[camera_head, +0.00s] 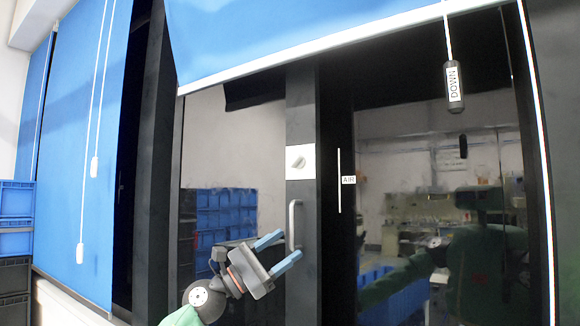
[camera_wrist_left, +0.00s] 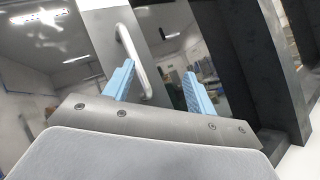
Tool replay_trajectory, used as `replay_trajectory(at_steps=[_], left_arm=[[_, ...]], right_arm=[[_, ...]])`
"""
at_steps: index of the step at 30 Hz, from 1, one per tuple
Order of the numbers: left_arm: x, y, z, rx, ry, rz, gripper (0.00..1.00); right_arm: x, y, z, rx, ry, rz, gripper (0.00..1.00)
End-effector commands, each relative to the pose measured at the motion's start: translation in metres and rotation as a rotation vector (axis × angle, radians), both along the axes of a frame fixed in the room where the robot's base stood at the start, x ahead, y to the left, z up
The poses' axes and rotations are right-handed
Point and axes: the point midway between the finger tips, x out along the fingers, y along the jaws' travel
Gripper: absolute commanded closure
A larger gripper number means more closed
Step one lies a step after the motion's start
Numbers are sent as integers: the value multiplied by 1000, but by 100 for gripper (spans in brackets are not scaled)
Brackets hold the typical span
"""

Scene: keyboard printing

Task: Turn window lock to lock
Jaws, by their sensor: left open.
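The window lock is a small grey knob (camera_head: 296,162) on a white plate (camera_head: 300,151) on the dark window frame, in the head view. Below it is a light vertical pull handle (camera_head: 294,225), which also shows in the left wrist view (camera_wrist_left: 133,60). My left gripper (camera_head: 283,252) is open and empty, just in front of the handle's lower part and below the lock. In the left wrist view its two blue fingers (camera_wrist_left: 158,80) are spread apart with the handle beyond them near the left finger. I cannot tell whether they touch. My right gripper is not in view.
A blue blind (camera_head: 300,35) hangs above the window, with a dark cord weight labelled DOWN (camera_head: 454,87) at the right. Another blue blind (camera_head: 85,150) with cords hangs at the left. Stacked crates (camera_head: 15,235) stand at the left edge. The glass reflects the room.

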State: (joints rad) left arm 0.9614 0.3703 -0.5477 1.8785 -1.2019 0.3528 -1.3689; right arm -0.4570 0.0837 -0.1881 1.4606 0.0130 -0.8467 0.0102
Motion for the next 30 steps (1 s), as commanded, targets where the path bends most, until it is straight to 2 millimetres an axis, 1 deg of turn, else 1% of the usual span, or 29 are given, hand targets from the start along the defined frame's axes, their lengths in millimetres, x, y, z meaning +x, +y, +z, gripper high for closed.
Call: replay_trajectory(at_steps=[1,9,16,23,27,30], left_arm=[[-4,-4,13,47,-59,15,44],[-21,-21,66,327,-390,120,44],[-20,-23,109,615,-683,235,44],[-13,-8,156,918,-938,358,44],[-9,9,186,1095,-1063,430,44],[-8,22,204,1198,-1125,467,44]], right_arm=[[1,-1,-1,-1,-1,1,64],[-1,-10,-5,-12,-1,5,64],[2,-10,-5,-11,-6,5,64],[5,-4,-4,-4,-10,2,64],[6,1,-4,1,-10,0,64],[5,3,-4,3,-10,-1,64]])
